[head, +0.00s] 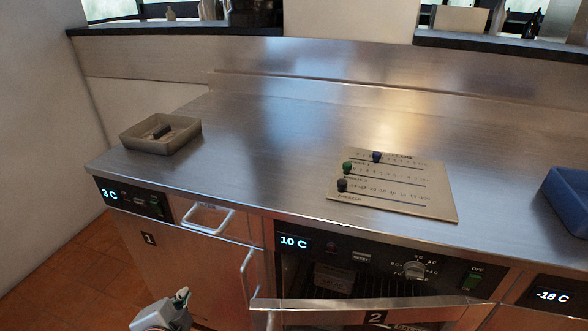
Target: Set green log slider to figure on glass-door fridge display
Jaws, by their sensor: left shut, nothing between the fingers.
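The log board (440,205) is a tan plate with three scale rows, lying on the steel counter. The green slider (347,168) sits at the left end of the middle row. The glass-door fridge, number 2, has a display (293,242) reading 10 C. The scale figures on the green row are too small to read surely. My left gripper (182,294) is at the bottom of the head view, below the counter edge, in front of the cabinets. It is shut and empty, well apart from the board. My right gripper is out of view.
A dark blue slider (376,157) is on the top row and a black one (342,185) on the bottom row. Other displays read 3 C (109,194) and -18 C (552,296). A grey tray (150,146) and blue bin (566,205) flank clear counter (260,140).

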